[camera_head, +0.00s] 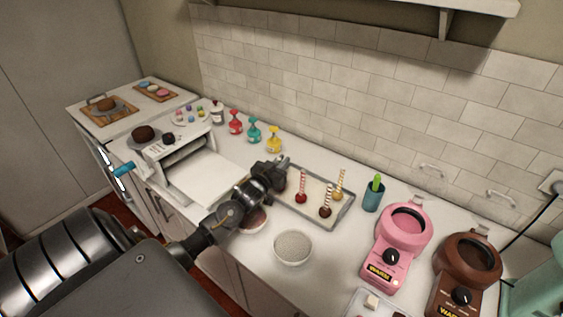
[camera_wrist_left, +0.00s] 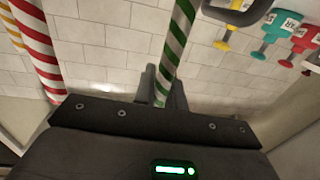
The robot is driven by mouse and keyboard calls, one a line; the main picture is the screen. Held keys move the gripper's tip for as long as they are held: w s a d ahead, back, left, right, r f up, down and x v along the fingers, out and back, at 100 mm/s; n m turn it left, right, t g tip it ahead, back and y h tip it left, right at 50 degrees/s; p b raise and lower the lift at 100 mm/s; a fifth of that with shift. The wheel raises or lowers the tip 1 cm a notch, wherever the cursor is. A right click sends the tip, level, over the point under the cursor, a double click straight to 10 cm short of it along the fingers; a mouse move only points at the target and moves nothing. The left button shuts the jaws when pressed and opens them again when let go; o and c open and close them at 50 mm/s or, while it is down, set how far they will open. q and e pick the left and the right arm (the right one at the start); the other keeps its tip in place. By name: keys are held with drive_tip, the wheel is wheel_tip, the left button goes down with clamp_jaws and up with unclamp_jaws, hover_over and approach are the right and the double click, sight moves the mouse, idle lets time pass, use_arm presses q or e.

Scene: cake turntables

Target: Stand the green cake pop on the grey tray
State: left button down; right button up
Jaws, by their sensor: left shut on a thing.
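My left gripper (camera_head: 281,164) is over the tray's left end. In the left wrist view that gripper (camera_wrist_left: 163,92) is shut on a green-and-white striped stick (camera_wrist_left: 176,45), the green cake pop's stick. Its cake ball is hidden in both views, so I cannot tell if it touches the tray. A red-striped stick (camera_wrist_left: 38,45) is close beside. My right gripper is not in view.
A bowl of pale sprinkles (camera_head: 293,247) stands in front of the tray, with another bowl (camera_head: 252,222) partly under my arm. Colored bottles (camera_head: 254,131) stand behind left. The tray's back middle is clear.

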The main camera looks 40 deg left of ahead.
use_arm(q)
drive_tip(key=c, duration=1.4)
unclamp_jaws()
drive_tip(key=shift+r, duration=0.3)
drive_tip(key=s+d+r+b, duration=0.1)
drive_tip(key=s+d+r, duration=0.1)
drive_tip(key=s+r, duration=0.1)
drive_tip(key=s+d+r+b, duration=0.2)
drive_tip(key=s+d+r, duration=0.1)
drive_tip(key=s+r, duration=0.1)
drive_tip(key=s+d+r+b, duration=0.1)
drive_tip(key=s+d+r, duration=0.2)
drive_tip(key=s+r, duration=0.1)
drive_tip(key=shift+s+d+r+b, duration=0.1)
drive_tip(key=shift+r+b, duration=0.05)
drive_tip(key=shift+r, duration=0.2)
drive_tip(key=shift+s+d+r+b, duration=0.1)
drive_tip(key=shift+r+b, duration=0.05)
drive_tip(key=shift+r, duration=0.2)
drive_tip(key=shift+d+f, duration=0.1)
